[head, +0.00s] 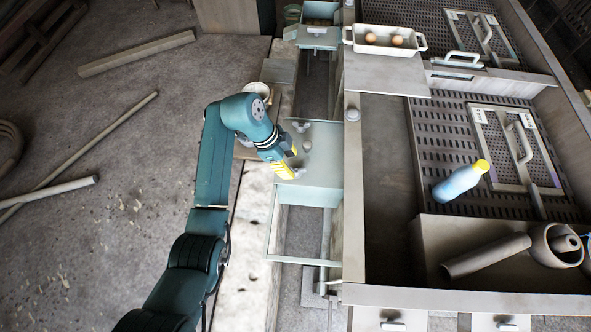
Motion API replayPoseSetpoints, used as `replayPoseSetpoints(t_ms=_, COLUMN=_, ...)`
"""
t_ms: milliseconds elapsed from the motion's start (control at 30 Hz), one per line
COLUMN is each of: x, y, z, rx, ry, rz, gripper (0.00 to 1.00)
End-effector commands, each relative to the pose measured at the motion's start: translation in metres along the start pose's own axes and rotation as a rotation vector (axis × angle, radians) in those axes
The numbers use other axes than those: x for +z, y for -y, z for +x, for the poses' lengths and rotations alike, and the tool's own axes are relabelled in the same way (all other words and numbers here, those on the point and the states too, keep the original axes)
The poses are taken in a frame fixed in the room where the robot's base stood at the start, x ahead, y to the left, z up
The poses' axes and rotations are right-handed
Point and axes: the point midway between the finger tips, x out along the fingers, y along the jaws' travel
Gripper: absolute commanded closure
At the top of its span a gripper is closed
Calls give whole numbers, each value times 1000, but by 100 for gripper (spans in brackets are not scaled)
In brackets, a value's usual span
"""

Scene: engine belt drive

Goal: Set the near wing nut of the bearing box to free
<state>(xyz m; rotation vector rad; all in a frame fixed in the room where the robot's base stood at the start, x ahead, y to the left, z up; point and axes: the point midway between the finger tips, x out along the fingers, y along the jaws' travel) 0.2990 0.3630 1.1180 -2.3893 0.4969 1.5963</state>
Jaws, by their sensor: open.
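A pale green box (322,172) with a flat top, which looks like the bearing box, sits mid-picture beside the long grey frame. Small light metal fittings stand on its top: one at the far left corner (300,126) and a knob (307,146) nearer the middle. They are too small to tell which are wing nuts or how they are turned. My gripper (290,162), with yellow fingers, is open over the near left part of the box top. Its fingers cover part of the surface there. Contact with a nut cannot be made out.
To the right, a long grey frame holds perforated panels, a light blue bottle (460,182) with a yellow cap and a grey cylinder (486,255). A white tray (384,40) with round brown items stands at the back. Open floor lies left of my arm, with loose beams (137,53).

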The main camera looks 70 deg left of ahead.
Motion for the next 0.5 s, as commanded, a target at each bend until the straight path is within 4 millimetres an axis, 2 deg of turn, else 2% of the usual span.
replayPoseSetpoints(t_ms=100, x=-1, y=-1, z=23, rx=3, ry=0, rz=0, gripper=50)
replayPoseSetpoints(t_ms=200, x=-1, y=0, z=36, rx=0, ry=0, rz=1, gripper=50)
replayPoseSetpoints(t_ms=300, x=0, y=0, z=44, rx=0, ry=1, rz=0, gripper=50)
replayPoseSetpoints(t_ms=500, x=0, y=0, z=46, rx=-2, ry=1, rz=0, gripper=50)
